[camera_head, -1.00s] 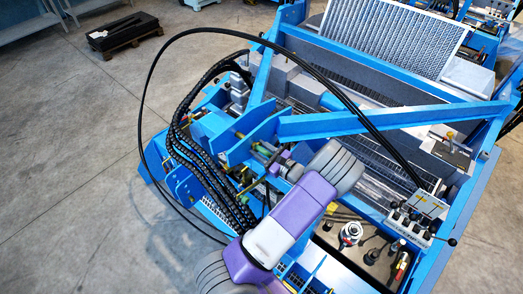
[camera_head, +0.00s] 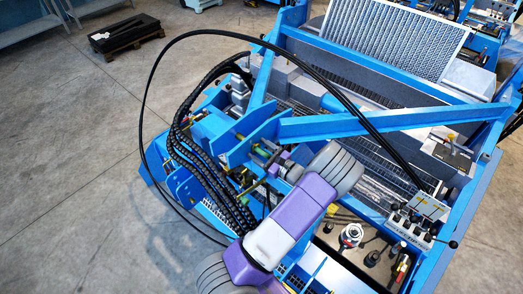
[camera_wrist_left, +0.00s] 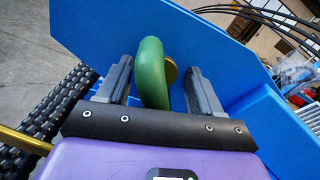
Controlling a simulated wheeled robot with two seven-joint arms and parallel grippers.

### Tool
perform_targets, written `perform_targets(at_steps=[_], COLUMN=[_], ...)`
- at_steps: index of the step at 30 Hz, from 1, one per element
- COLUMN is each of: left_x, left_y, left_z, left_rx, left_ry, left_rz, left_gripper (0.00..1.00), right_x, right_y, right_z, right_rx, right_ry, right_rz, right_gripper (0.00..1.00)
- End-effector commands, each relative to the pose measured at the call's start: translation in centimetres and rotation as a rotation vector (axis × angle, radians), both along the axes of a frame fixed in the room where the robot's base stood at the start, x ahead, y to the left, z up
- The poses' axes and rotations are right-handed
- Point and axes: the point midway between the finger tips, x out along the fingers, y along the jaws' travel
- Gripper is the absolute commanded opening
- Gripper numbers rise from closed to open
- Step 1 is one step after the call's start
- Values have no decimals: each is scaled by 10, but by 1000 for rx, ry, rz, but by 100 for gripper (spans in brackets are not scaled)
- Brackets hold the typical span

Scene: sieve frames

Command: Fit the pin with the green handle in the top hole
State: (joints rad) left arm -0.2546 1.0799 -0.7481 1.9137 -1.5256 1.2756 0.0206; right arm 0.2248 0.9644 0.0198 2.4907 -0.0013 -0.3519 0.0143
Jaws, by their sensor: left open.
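The green handle (camera_wrist_left: 151,74) of the pin stands between the two fingers of my left gripper (camera_wrist_left: 160,82) in the left wrist view. The fingers are open, one on each side of the handle, with a visible gap on both sides. A round brass-coloured part (camera_wrist_left: 171,71) shows just behind the handle, in front of a blue plate (camera_wrist_left: 225,55). In the head view my left gripper (camera_head: 268,160) is among the blue plates at the near left of the machine. The pin's shaft and the top hole cannot be made out. My right gripper is not in view.
Black ribbed hoses (camera_head: 200,165) run close to the left of my gripper, and a long black hose (camera_head: 142,110) arches over the machine. A blue beam (camera_head: 350,122) crosses behind. Bare floor (camera_head: 75,180) lies left.

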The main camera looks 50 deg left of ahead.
Motion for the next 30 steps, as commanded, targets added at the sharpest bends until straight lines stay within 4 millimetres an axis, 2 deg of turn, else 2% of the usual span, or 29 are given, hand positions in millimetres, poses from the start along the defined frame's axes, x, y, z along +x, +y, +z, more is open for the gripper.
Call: perform_targets(at_steps=[5,12,15,24,27,30], left_x=[1,7,9,10,9,-1], left_y=[-13,-56,-68,-77,-78,-83], left_z=[-1,-1,0,1,2,9], left_rx=[0,2,4,5,5,5], left_ry=[1,-1,-2,0,3,22], left_rz=[1,-5,-4,-3,0,26], left_gripper=[70,70,70,70,70,70], right_x=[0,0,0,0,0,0], right_y=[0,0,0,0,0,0], right_z=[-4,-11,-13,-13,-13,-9], right_rx=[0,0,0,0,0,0], right_ry=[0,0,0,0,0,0], right_rz=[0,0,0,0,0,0], right_gripper=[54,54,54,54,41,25])
